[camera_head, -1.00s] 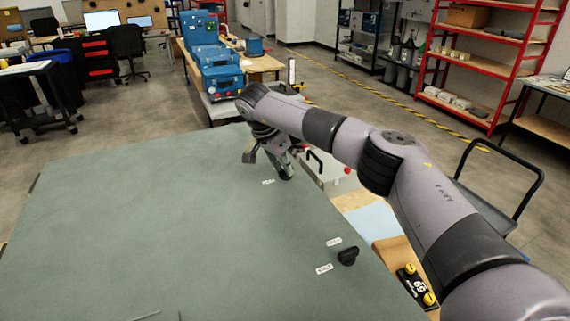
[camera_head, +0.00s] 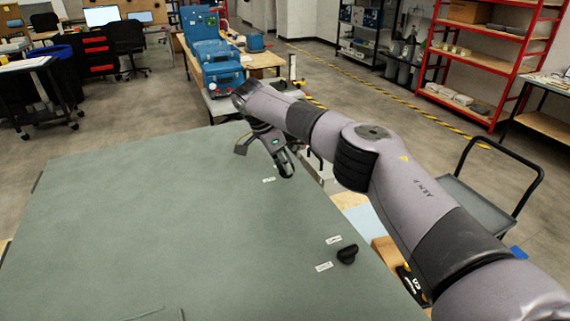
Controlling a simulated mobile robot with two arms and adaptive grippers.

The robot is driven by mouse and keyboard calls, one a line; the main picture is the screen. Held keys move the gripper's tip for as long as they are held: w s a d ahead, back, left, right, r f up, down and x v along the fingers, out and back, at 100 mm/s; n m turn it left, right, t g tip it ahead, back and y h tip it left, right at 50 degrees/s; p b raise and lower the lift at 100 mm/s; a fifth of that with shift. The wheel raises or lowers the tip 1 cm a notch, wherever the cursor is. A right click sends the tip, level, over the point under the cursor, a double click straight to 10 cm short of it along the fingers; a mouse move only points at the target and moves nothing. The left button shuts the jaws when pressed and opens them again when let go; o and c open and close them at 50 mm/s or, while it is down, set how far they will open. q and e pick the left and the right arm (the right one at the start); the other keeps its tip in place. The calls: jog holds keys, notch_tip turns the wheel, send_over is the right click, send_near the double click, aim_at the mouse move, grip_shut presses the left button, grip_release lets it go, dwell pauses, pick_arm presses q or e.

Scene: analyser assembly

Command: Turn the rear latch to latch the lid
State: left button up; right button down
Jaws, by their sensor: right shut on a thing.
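The lid (camera_head: 150,220) is a large flat grey-green panel that fills the lower left of the head view. My right gripper (camera_head: 286,168) is at the lid's far right edge, beside a small white label (camera_head: 268,180). It is shut on the rear latch, which its fingers hide, so I cannot tell the latch's angle. A second black latch knob (camera_head: 347,254) stands on the lid nearer to me, between two white labels, one (camera_head: 334,240) behind it and one (camera_head: 324,267) in front. My left gripper is not in view.
My right arm reaches across the lid's right side. A grey cart (camera_head: 480,205) with a black handle stands to the right. A blue machine (camera_head: 218,68) stands beyond the lid, and red shelves (camera_head: 490,60) stand at the back right.

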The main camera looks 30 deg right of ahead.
jog(key=c, duration=1.6)
grip_release()
jog(key=v, duration=1.2)
